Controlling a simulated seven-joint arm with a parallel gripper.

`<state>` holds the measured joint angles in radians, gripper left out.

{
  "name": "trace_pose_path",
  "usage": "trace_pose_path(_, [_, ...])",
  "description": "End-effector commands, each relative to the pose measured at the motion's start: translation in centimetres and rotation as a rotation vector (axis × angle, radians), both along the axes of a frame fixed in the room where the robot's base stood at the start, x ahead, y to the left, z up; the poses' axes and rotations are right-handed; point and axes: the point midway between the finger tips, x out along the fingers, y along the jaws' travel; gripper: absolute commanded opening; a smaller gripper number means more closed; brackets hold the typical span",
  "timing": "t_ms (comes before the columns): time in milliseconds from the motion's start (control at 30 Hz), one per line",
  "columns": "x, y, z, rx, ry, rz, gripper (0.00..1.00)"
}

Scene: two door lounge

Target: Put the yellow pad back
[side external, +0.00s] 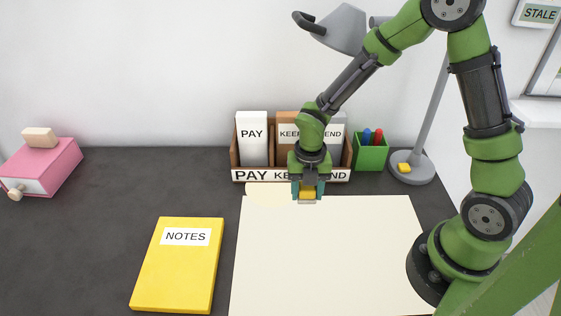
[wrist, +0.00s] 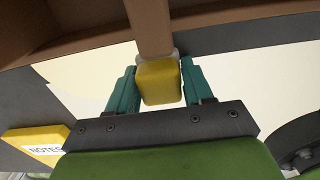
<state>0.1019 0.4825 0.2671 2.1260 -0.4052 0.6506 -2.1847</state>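A flat yellow pad labelled NOTES (side external: 176,275) lies on the dark desk, left of the large cream sheet; its corner shows at lower left in the wrist view (wrist: 30,136). My gripper (side external: 307,192) is well to the right of it, above the sheet's back edge and in front of the wooden organizer. Its teal fingers lie against both sides of a small yellow block (wrist: 159,84), which also shows in the side view (side external: 307,195). A pale edge shows around the block's far end. Whether the block touches the surface below is unclear.
The wooden organizer (side external: 291,176), with PAY and KEEP labels, stands close behind my gripper. A green pen cup (side external: 369,153) and a grey lamp base (side external: 412,170) with a yellow button are right of it. A pink box (side external: 50,165) stands far left. Desk between is clear.

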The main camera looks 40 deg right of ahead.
Motion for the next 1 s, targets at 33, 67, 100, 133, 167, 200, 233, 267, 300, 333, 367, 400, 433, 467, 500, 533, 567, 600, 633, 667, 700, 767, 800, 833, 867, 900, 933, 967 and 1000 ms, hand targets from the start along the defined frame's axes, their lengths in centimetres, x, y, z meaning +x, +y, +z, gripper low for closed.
trace_pose_path(33, [0.0,0.0,-0.2,0.001,0.0,0.001,0.63])
trace_pose_path(67, [0.0,0.0,-0.2,0.001,0.0,0.001,0.68])
trace_pose_path(100, [0.0,0.0,-0.3,0.001,0.0,0.001,0.74])
trace_pose_path(133, [0.0,0.0,-0.3,0.002,0.001,0.001,0.76])
trace_pose_path(167, [0.0,0.0,-0.3,0.003,0.0,0.001,0.76])
trace_pose_path(200, [0.0,0.1,-0.3,0.003,0.0,0.001,0.76])
trace_pose_path(233, [0.0,0.1,-0.3,0.003,0.0,0.001,0.76])
trace_pose_path(267, [0.0,0.1,-0.3,0.003,0.0,0.001,0.76])
trace_pose_path(300, [0.1,0.1,-0.3,0.004,-0.001,0.001,0.76])
trace_pose_path(333, [0.1,0.1,-0.3,0.004,-0.001,0.001,0.76])
trace_pose_path(367, [0.1,0.1,-0.3,0.004,-0.001,0.0,0.76])
trace_pose_path(400, [0.1,0.1,-0.3,0.004,-0.001,0.0,0.76])
trace_pose_path(433, [0.1,0.1,-0.3,0.004,-0.001,0.0,0.76])
trace_pose_path(467, [0.1,0.1,-0.3,0.004,-0.001,0.0,0.76])
trace_pose_path(500, [0.1,0.1,-0.1,0.004,-0.002,0.0,0.76])
trace_pose_path(533, [0.1,0.1,0.1,0.004,-0.003,0.0,0.76])
trace_pose_path(567, [0.1,0.2,0.3,0.005,-0.004,-0.001,0.76])
trace_pose_path(600, [0.2,0.2,0.8,0.006,-0.004,-0.001,0.76])
trace_pose_path(633, [0.2,0.2,1.3,0.005,-0.005,0.0,0.76])
trace_pose_path(667, [0.2,0.1,1.8,0.005,-0.006,-0.001,0.76])
trace_pose_path(700, [0.2,0.1,2.5,0.004,-0.007,-0.002,0.76])
trace_pose_path(767, [0.2,0.1,3.7,0.003,-0.007,-0.001,0.76])
trace_pose_path(800, [0.2,0.1,4.4,0.003,-0.007,-0.001,0.76])
trace_pose_path(833, [0.2,0.0,4.9,0.003,-0.006,-0.001,0.76])
trace_pose_path(867, [0.2,0.0,5.4,0.003,-0.006,-0.002,0.76])
trace_pose_path(900, [0.1,0.0,6.0,0.002,-0.005,-0.001,0.76])
trace_pose_path(933, [0.1,0.0,6.4,0.002,-0.004,-0.001,0.76])
trace_pose_path(967, [0.1,0.0,6.7,0.001,-0.004,-0.001,0.76])
trace_pose_path(1000, [0.1,0.0,7.1,0.002,-0.002,-0.001,0.76])
